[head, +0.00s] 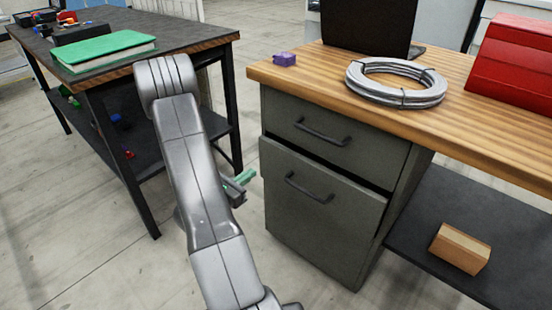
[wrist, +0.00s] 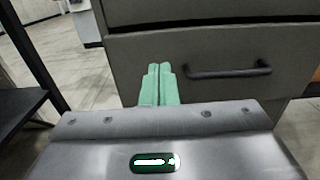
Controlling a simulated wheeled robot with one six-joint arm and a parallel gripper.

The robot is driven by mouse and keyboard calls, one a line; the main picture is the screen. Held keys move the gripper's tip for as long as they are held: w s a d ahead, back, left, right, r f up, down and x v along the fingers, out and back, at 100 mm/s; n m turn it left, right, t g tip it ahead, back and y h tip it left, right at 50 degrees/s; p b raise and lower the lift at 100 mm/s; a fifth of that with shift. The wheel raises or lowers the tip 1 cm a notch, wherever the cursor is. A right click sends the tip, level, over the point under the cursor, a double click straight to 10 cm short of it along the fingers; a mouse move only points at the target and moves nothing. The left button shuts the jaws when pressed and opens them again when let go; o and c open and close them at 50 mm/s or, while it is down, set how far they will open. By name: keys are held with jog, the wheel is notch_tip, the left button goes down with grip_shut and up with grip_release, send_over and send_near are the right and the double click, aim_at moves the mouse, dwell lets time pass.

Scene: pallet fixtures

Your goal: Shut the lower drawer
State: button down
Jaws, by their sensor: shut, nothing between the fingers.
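The lower drawer (head: 317,209) is in the grey cabinet under the wooden bench in the head view. Its front stands out from the cabinet, with a dark gap along its top edge. Its dark bar handle (head: 310,189) faces me. In the wrist view the lower drawer front (wrist: 225,72) fills the upper right, with its handle (wrist: 228,70) right of my fingers. My gripper (head: 243,179), with green fingers, is left of the drawer in the head view. The fingers are together and empty in the wrist view (wrist: 159,82). Whether they touch the drawer front cannot be told.
The upper drawer (head: 300,130) sits above and looks shut. The wooden benchtop (head: 460,110) holds a wire coil (head: 361,92), a purple block (head: 285,59) and a red case (head: 510,65). A dark table (head: 200,50) with a green book (head: 105,48) stands left. Floor between is clear.

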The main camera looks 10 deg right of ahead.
aim_at(282, 152)
jog(key=b+x, duration=0.1)
jog(key=x, duration=1.1)
jog(key=shift+w+d, duration=0.1)
jog(key=shift+d, duration=0.05)
jog(key=shift+w+d, duration=0.1)
jog(key=shift+w, duration=0.05)
jog(key=shift+d, duration=0.1)
